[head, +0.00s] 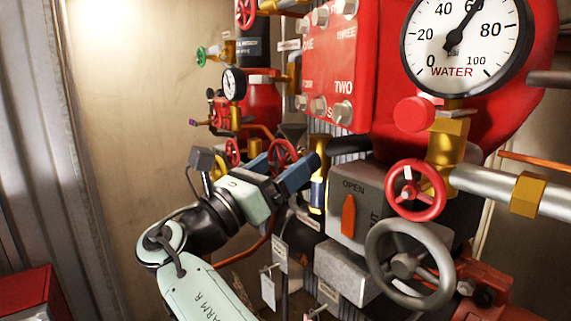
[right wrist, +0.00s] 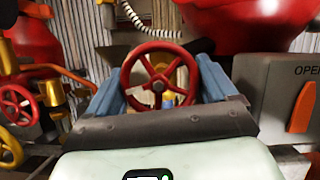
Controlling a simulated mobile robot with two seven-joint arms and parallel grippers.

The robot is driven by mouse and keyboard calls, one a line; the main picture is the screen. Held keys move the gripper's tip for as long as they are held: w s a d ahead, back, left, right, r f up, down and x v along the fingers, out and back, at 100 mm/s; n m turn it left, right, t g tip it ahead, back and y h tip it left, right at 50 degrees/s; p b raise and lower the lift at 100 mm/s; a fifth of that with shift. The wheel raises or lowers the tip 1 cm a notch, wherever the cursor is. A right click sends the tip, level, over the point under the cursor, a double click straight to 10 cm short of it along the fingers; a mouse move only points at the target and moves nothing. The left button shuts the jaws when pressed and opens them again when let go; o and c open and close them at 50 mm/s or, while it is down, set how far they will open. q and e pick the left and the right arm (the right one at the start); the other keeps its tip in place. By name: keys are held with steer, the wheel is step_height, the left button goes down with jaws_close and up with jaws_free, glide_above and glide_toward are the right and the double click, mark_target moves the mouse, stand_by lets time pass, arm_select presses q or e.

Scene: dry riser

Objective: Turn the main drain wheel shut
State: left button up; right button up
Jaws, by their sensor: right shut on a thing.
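A red spoked handwheel (head: 282,152) sits low in the middle of the head view, and it shows face-on in the right wrist view (right wrist: 160,77). My right gripper (head: 288,163) reaches it from the lower left, with one blue finger on each side of the rim. The fingers are shut on this wheel. The contact points are partly hidden by the fingers and gripper body. No label naming the wheel is readable. My left gripper is not in view.
A grey box (head: 355,205) marked OPEN with an orange pointer stands just right of the gripper. Beyond it are another red wheel (head: 415,190) and a large grey wheel (head: 410,265). A water gauge (head: 465,45) is at upper right. Bare wall lies left.

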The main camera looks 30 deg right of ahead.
steer(key=m+g, duration=0.2)
steer(key=m, duration=0.2)
steer(key=m+g, duration=0.2)
steer(key=m, duration=0.2)
steer(key=shift+m+g+p, duration=0.35)
steer(key=shift+m+g, duration=0.05)
steer(key=o, duration=0.8)
steer(key=shift+o, duration=0.2)
steer(key=v, duration=1.3)
steer(key=shift+a, duration=0.2)
steer(key=shift+r, duration=0.1)
